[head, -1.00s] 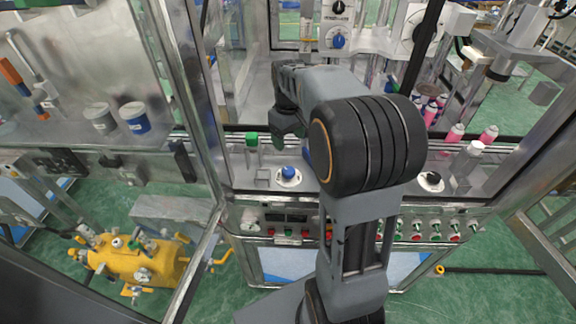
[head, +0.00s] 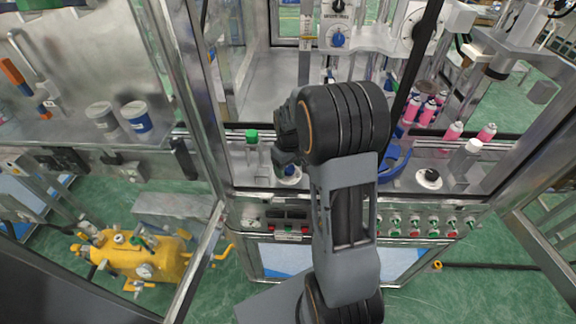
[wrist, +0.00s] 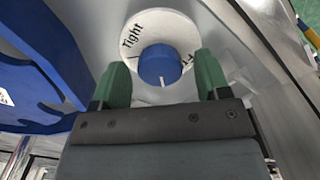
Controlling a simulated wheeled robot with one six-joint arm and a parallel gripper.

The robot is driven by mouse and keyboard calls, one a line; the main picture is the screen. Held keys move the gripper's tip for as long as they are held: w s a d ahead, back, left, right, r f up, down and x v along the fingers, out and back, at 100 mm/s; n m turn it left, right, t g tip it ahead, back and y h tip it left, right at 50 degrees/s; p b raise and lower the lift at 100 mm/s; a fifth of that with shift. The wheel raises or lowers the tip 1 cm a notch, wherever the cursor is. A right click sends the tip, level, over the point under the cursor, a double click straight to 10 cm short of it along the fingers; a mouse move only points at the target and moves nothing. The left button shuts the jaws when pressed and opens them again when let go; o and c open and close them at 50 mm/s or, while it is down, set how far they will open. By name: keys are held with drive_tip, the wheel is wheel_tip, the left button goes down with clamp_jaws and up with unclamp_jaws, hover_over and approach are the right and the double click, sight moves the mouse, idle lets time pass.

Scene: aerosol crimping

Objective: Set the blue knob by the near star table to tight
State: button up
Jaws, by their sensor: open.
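The blue knob (wrist: 158,64) stands on a white round dial (wrist: 146,30) in the wrist view. "Tight" is printed on the dial's left side; a second label on the right is partly hidden. A small white pointer on the knob points down the picture, towards my gripper, away from "Tight". My gripper (wrist: 162,80) is open, its green fingers on either side of the knob, with gaps visible. In the head view my gripper (head: 285,165) is over the dial and largely hides the knob. The blue star table (head: 394,162) is right of it, and shows at left in the wrist view (wrist: 40,75).
A green-capped piece (head: 252,138) stands left of the knob. A black knob on a white dial (head: 429,179) and pink cans (head: 453,131) are to the right. Metal frame posts (head: 190,100) flank the bench. Another blue knob (head: 337,39) is on the upper panel.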

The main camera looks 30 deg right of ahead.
drive_tip(key=shift+c, duration=0.2)
drive_tip(key=c, duration=0.9)
drive_tip(key=shift+m, duration=0.4)
drive_tip(key=m+b, duration=0.1)
drive_tip(key=m, duration=0.3)
drive_tip(key=m+b, duration=0.1)
drive_tip(key=m, duration=0.3)
drive_tip(key=shift+m, duration=0.3)
drive_tip(key=m+b, duration=0.1)
drive_tip(key=m, duration=0.3)
drive_tip(key=shift+m, duration=2.5)
